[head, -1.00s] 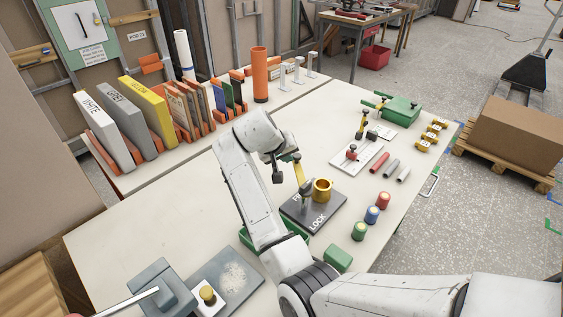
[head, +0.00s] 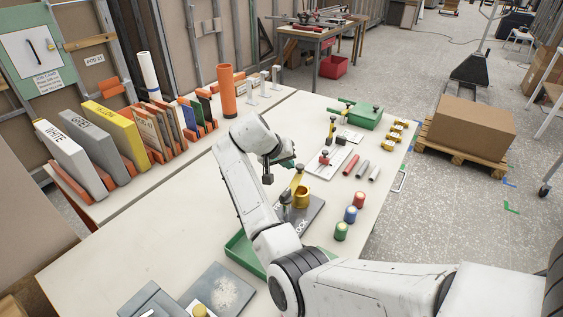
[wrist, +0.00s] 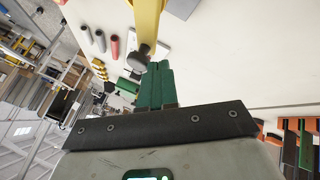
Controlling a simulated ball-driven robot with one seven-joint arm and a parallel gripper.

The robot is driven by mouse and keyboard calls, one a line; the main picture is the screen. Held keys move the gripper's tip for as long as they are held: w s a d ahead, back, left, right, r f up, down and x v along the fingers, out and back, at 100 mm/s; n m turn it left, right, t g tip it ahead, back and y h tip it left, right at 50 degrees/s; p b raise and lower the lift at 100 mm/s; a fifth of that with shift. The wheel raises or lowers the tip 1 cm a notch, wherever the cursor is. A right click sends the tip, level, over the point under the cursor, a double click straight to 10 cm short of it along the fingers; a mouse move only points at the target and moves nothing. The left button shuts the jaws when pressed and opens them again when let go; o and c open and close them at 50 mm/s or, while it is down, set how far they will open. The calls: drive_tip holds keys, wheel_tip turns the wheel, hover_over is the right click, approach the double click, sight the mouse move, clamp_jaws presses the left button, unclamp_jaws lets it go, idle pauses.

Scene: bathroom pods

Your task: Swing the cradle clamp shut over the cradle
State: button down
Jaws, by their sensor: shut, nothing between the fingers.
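A dark plate lettered "LOCK" (head: 313,212) lies on the table with a gold cup-like holder (head: 302,199) on it, seemingly the cradle. A yellow bar (head: 297,182), seemingly the clamp arm, rises beside and behind the holder. In the wrist view the yellow bar (wrist: 147,20) ends at a black knob (wrist: 141,57). My gripper (head: 289,163) is by the bar's upper end, partly hidden by my arm. Its green fingers (wrist: 155,80) are shut and empty, close beside the knob; contact cannot be told.
Red, blue and green capped cylinders (head: 350,214) stand right of the plate. A white board (head: 327,162) with a red-knobbed fixture lies beyond. A green tray (head: 238,250) is near my arm. Binders (head: 75,155) line the left.

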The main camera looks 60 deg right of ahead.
drive_tip(key=shift+s+d+p, duration=0.25)
drive_tip(key=shift+s+p, duration=0.05)
drive_tip(key=shift+s, duration=0.25)
drive_tip(key=shift+s+d+p, duration=0.25)
drive_tip(key=shift+s+p, duration=0.05)
drive_tip(key=shift+s, duration=0.25)
